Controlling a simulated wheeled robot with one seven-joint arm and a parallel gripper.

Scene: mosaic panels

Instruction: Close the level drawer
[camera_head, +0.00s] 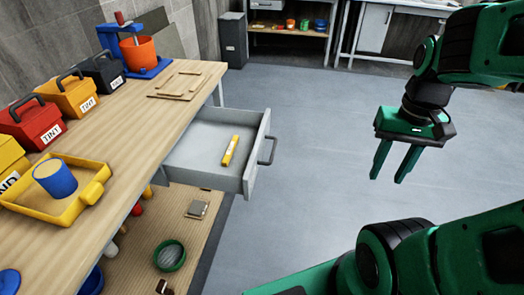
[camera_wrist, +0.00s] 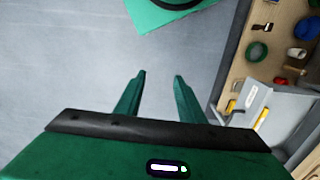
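The grey drawer (camera_head: 195,145) is pulled out from under the wooden workbench top. A yellow level (camera_head: 230,151) with a pale label lies inside it. The drawer's dark handle (camera_head: 269,151) is on its front panel, facing right. My gripper (camera_head: 388,178) is to the right of the drawer over open floor, apart from the handle, with its two green fingers spread and nothing between them. In the wrist view the fingers (camera_wrist: 158,78) are also apart and empty, and part of the drawer (camera_wrist: 285,108) shows at the right edge.
The workbench (camera_head: 130,130) carries toolboxes (camera_head: 75,97), a yellow tray (camera_head: 70,215) with a blue can, and an orange pot (camera_head: 138,54). A lower shelf (camera_head: 140,255) holds small items. The grey floor (camera_head: 310,190) between the drawer and my arm is clear.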

